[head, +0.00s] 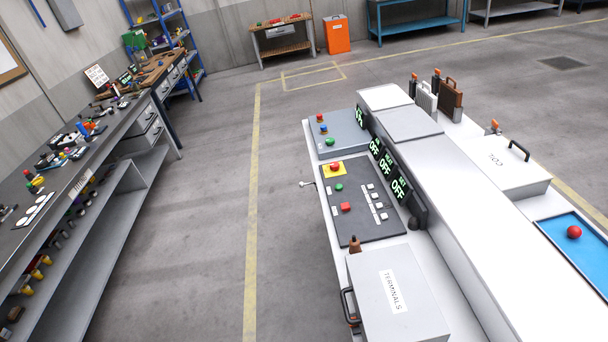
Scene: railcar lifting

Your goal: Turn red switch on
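A red mushroom button (335,167) sits on a yellow square at the panel's far left corner. A grey panel (347,142) behind it has a red button (320,117), a blue one and a green one. Several black displays stand along the panels' right side; the near display (400,188) reads OFF in green. I cannot tell which red control is the task's switch. My gripper is not in view.
A grey box labelled TERMINALS (420,280) stands at the bench's near end. A white box with a black handle (500,165) and a blue tray (588,242) with a red ball are at right. A cluttered workbench (115,110) runs along the left. Open floor (215,200) lies between.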

